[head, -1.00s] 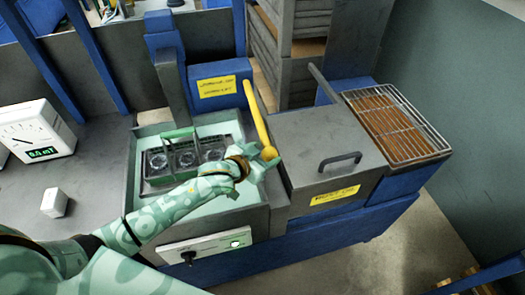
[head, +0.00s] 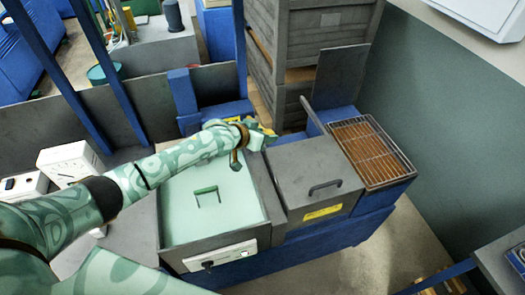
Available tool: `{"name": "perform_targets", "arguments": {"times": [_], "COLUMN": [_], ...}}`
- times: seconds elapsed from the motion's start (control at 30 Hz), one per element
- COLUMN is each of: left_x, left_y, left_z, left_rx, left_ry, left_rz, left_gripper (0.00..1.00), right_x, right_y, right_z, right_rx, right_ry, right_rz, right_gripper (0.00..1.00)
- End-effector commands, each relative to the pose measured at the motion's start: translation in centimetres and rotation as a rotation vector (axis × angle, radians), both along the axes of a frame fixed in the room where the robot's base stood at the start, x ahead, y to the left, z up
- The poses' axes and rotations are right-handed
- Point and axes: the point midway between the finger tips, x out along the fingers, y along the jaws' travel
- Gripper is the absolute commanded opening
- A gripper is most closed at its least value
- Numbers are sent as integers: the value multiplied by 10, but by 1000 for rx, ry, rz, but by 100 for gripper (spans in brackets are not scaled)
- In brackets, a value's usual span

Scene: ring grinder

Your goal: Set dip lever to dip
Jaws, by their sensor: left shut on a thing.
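My left gripper (head: 262,137) is shut at the back right corner of the dip tank (head: 263,190). It is at the dip lever, which is largely hidden behind the gripper and wrist; bits of yellow show around the jaws. The tank is full of pale green liquid (head: 185,215). Only a green basket handle (head: 206,190) sticks out of the liquid; the basket and its rings are not visible. My right gripper is not in view.
A grey lidded box (head: 300,175) with a black handle stands right of the tank. Beyond it is a wire rack (head: 370,152) over a brown surface. A white meter (head: 70,162) stands at the left. Grey crates (head: 285,60) rise behind.

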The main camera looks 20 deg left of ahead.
Motion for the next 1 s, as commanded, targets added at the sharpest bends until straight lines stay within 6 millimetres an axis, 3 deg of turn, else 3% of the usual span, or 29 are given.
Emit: {"name": "perform_targets", "arguments": {"times": [0.03, 0.3, 0.83, 0.87, 1.0], "left_x": [10, 24, 26, 26, 26], "left_y": [14, 24, 27, 27, 25], "left_z": [10, 29, 31, 31, 30], "left_rx": [21, 25, 27, 28, 25], "left_ry": [-10, -6, -2, -1, 0], "left_rz": [14, 15, 14, 14, 13], "left_gripper": [5, 3, 3, 49, 84], "right_x": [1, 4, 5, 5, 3], "right_y": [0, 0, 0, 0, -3], "right_z": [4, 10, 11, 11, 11], "right_rx": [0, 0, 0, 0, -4], "right_ry": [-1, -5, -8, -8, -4], "right_rz": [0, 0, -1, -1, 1], "right_gripper": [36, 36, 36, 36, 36]}}
